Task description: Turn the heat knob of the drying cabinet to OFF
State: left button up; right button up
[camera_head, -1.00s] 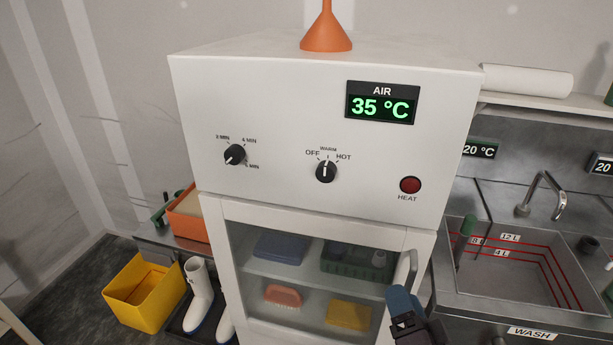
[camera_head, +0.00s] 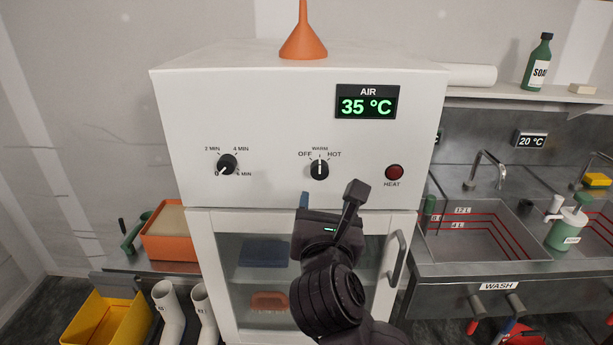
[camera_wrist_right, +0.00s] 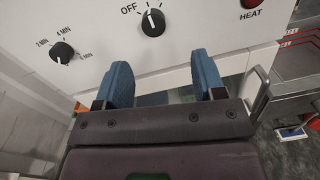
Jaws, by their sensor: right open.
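The drying cabinet (camera_head: 270,120) is a white box with a glass door below its panel. Its black heat knob (camera_head: 319,170) has a white mark pointing up at WARM, between OFF on the left and HOT on the right. The knob also shows at the top of the right wrist view (camera_wrist_right: 153,22). My right gripper (camera_head: 329,200) is open and empty, just below the knob and apart from it. Its two blue fingers (camera_wrist_right: 163,72) stand either side of a gap below the knob in the wrist view. My left gripper is not in view.
A timer knob (camera_head: 227,165) is left of the heat knob. A red HEAT lamp (camera_head: 394,172) is to the right. The display (camera_head: 367,102) reads 35 °C. A door handle (camera_head: 394,258) sticks out below. An orange funnel (camera_head: 303,38) stands on top.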

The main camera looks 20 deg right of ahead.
aim_at(320, 174)
jog(key=shift+y, duration=0.3)
jog(key=x, duration=0.3)
jog(key=p+x, duration=0.1)
jog(key=x, duration=0.3)
jog(key=p+x, duration=0.1)
jog(key=x, duration=0.2)
jog(key=shift+w+a, duration=0.3)
jog(key=shift+w, duration=0.1)
jog(key=c, duration=0.9)
jog(key=n, duration=0.4)
jog(key=shift+n, duration=2.3)
